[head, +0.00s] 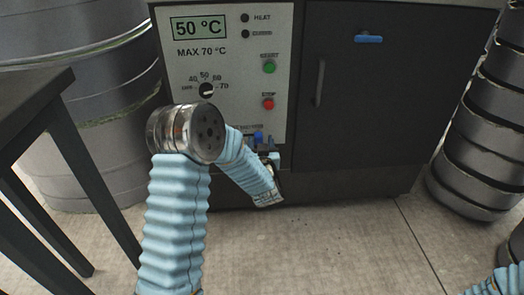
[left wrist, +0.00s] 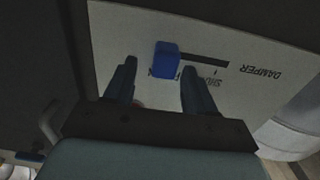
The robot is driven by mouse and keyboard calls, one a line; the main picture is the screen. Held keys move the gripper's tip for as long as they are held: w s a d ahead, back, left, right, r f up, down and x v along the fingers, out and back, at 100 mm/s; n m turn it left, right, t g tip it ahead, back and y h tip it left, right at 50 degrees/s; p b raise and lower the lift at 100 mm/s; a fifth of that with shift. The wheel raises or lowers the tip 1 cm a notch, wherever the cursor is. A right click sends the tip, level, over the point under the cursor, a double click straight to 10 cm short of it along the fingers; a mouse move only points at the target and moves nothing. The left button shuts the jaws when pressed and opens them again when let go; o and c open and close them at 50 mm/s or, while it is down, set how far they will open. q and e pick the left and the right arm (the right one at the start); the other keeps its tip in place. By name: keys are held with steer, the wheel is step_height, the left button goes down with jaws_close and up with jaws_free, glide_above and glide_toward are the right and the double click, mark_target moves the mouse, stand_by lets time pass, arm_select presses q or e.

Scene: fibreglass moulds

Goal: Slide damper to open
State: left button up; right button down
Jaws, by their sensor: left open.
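The blue damper knob (left wrist: 166,60) sits at the left end of the visible dark slot (left wrist: 205,60) on the pale panel in the left wrist view. The word DAMPER (left wrist: 261,73) appears upside down beside the slot. A SHUT label shows near the right finger, and another label is mostly hidden. My left gripper (left wrist: 160,85) is open, its fingers on either side of the knob's position; contact cannot be told. In the head view the knob (head: 259,137) shows low on the panel, just above my left gripper (head: 272,160). My right gripper is out of view.
The control panel (head: 225,60) carries a 50 °C display, a dial, and green and red buttons. A dark cabinet door (head: 375,90) with a handle stands to the right. Metal drums flank the cabinet. A dark table (head: 35,100) is at left. The floor in front is clear.

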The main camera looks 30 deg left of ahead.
arm_select(q)
steer(key=v, duration=1.3)
steer(key=shift+d, duration=0.15)
steer(key=shift+s+f, duration=0.1)
steer(key=shift+f, duration=0.05)
steer(key=s+d+f+m+g+h, duration=0.1)
steer(key=s+d+f+g+h, duration=0.25)
steer(key=f, duration=0.45)
steer(key=s+d+f+m+g+h, duration=0.1)
steer(key=s+d+f+g+h, duration=0.2)
steer(key=f, duration=0.6)
steer(key=s+d+f+m+g+h, duration=0.1)
steer(key=s+d+f+g+h, duration=0.2)
steer(key=f, duration=0.5)
steer(key=s+d+f+m+g+h+p, duration=0.1)
steer(key=s+d+f+g+h, duration=0.15)
steer(key=s, duration=0.35)
steer(key=s+d+f+g+h+p, duration=0.1)
steer(key=s+d+g, duration=0.15)
steer(key=s, duration=0.25)
step_height(320, 180, up, 10)
steer(key=p, duration=1)
